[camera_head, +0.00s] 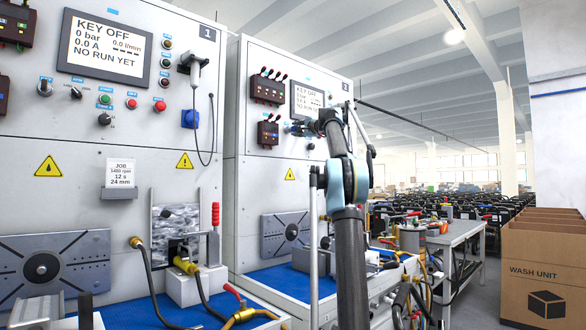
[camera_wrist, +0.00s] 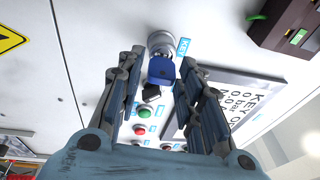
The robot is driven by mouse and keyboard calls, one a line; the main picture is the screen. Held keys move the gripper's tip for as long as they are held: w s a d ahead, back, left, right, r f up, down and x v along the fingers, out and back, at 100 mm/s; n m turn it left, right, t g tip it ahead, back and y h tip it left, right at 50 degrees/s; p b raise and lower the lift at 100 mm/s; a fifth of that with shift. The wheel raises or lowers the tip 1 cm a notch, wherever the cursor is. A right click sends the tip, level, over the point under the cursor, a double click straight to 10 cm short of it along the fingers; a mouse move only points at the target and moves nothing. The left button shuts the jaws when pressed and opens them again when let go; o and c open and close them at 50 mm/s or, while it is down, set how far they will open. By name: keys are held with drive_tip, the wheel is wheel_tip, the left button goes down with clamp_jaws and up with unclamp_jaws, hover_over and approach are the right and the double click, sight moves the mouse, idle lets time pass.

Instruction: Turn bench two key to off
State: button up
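Bench two (camera_head: 243,170) is the grey cabinet marked 2. Its display (camera_head: 307,98) reads KEY OFF; the display (camera_wrist: 240,108) shows sideways in the wrist view, partly covered by a finger. In the wrist view the bench two key (camera_wrist: 161,68) has a blue head in a round silver lock (camera_wrist: 161,41). My gripper (camera_wrist: 163,60) is open, with one finger on each side of the key head. The right finger is close to it; I cannot tell whether it touches. In the head view my gripper (camera_head: 300,128) is at the panel and hides the key.
Green and red buttons (camera_wrist: 145,113) and a black knob (camera_wrist: 151,93) lie between my fingers near the key. A dark box with levers (camera_head: 268,90) is on the panel. Bench one (camera_head: 130,130) stands left. A cardboard carton (camera_head: 543,270) stands right.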

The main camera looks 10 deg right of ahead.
drive_tip(key=v, duration=1.5)
drive_tip(key=s+a+f+n+g, duration=0.3)
drive_tip(key=s+a+f, duration=0.2)
drive_tip(key=f, duration=0.4)
drive_tip(key=s+a+f+n+g+y, duration=0.1)
drive_tip(key=s+a+f+n+g, duration=0.1)
drive_tip(key=s+a+f, duration=0.4)
drive_tip(key=shift+s+a+f+n+g, duration=0.35)
drive_tip(key=shift+s+f+n, duration=0.35)
drive_tip(key=shift+f, duration=0.75)
drive_tip(key=s+a+f+n+g, duration=0.35)
drive_tip(key=s+f, duration=0.75)
drive_tip(key=f, duration=0.4)
drive_tip(key=s+d+f+n+g+h, duration=0.1)
drive_tip(key=s+d+f+g+h, duration=0.1)
drive_tip(key=s+f, duration=0.8)
drive_tip(key=s+d+f+n+g+h, duration=0.1)
drive_tip(key=s+d+f+g+h, duration=0.1)
drive_tip(key=s+f, duration=0.9)
drive_tip(key=s+d+f+n+g+h, duration=0.1)
drive_tip(key=s+d+f+h, duration=0.3)
drive_tip(key=s+f, duration=0.7)
wheel_tip(320, 180, down, 12)
drive_tip(key=shift+s+d+r+n+g+h, duration=0.25)
drive_tip(key=shift+n+g+h, duration=0.15)
drive_tip(key=shift+g, duration=0.2)
